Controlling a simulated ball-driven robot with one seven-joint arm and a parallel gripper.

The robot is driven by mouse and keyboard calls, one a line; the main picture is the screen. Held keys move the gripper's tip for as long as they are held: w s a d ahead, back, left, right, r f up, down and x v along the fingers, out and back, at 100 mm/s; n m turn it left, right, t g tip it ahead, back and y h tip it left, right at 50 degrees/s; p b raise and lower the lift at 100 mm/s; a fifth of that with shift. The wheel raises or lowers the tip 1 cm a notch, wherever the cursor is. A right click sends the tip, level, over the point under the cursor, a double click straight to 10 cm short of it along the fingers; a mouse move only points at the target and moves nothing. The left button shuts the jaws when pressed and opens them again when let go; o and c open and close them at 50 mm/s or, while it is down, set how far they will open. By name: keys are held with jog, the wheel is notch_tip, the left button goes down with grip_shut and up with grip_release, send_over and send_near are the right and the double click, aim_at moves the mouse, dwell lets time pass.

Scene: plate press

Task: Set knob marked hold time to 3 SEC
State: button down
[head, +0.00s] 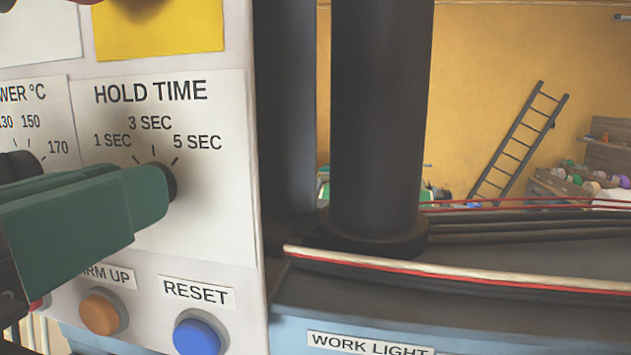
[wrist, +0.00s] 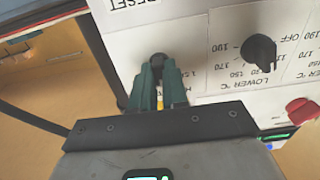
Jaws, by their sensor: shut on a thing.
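The hold time knob (head: 171,182) is small and dark, on a white panel marked HOLD TIME (head: 215,225) with ticks for 1 SEC, 3 SEC and 5 SEC above it. My gripper (head: 152,192) reaches in from the left in the head view, its green fingers shut on this knob and covering most of it. The knob's pointer is hidden, so I cannot tell its setting. The wrist view sees the panel upside down; there the knob (wrist: 158,61) shows between the tips of my gripper (wrist: 159,77).
An orange button (head: 100,313) and a blue RESET button (head: 197,337) sit below the knob. Another black knob (wrist: 259,50) and a red control (wrist: 302,110) show in the wrist view. A thick dark column (head: 377,120) and cables (head: 460,277) lie right of the panel.

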jog(key=shift+f, duration=0.1)
jog(key=c, duration=1.1)
grip_release()
jog(key=shift+c, duration=0.2)
jog(key=s+a+b, duration=0.1)
jog(key=s+b, duration=0.2)
jog(key=s, duration=0.7)
jog(key=shift+s+a, duration=0.25)
jog(key=shift+s, duration=0.15)
